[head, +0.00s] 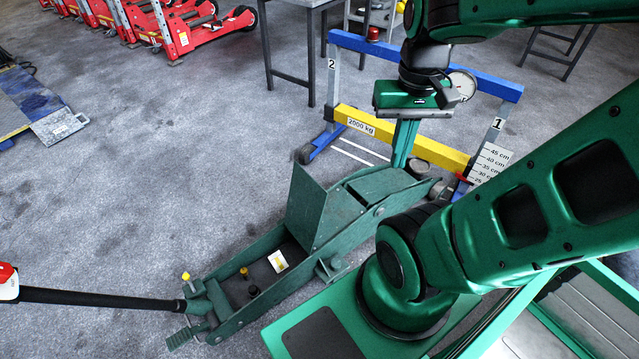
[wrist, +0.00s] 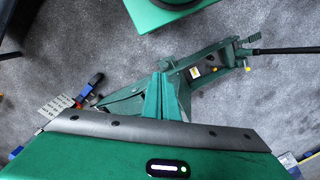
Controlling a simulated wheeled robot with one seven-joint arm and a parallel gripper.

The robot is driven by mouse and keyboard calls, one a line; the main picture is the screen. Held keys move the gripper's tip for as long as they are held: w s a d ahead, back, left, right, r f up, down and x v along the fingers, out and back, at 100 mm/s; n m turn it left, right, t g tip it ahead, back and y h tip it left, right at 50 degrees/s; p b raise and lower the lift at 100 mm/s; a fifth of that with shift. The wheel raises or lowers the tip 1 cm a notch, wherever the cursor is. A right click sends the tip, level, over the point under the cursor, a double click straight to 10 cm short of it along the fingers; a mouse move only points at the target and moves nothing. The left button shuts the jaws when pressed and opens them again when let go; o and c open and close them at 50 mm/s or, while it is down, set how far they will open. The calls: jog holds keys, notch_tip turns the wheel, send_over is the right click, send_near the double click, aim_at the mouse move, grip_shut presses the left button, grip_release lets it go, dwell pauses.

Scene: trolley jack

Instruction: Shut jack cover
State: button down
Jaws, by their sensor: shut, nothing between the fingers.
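The green trolley jack (head: 245,312) lies on the floor across the middle of the head view. Its cover (head: 306,205) stands raised, and the bay in front of it is open, showing a label and small yellow and black caps. My gripper (head: 400,163) points down, shut and empty, to the right of the raised cover, above the jack's far end. In the wrist view my gripper (wrist: 167,72) hangs over the jack (wrist: 125,103), apart from the cover as far as I can tell. The fingers partly hide the jack's middle there.
A blue and yellow stand (head: 440,153) marked 2000 kg stands behind the jack. The jack's black handle (head: 100,298) reaches left. Red jacks (head: 185,28) and a dark table (head: 290,72) are at the back.

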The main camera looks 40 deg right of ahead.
jog(key=w+d+f+m+h, duration=0.1)
jog(key=w+d+f+m, duration=0.25)
jog(key=w+f, duration=0.5)
jog(key=w+d+f+m+h, duration=0.15)
jog(key=w+f+m, duration=0.35)
jog(key=w, duration=0.7)
jog(key=w+a+f+m, duration=0.1)
jog(key=w+f, duration=0.2)
jog(key=f, duration=0.7)
jog(key=w+a+f+m+y, duration=0.1)
jog(key=w+f, duration=0.2)
jog(key=f, duration=0.8)
jog(key=shift+a, duration=0.15)
jog(key=shift+w+f+m, duration=0.1)
jog(key=shift+m, duration=0.15)
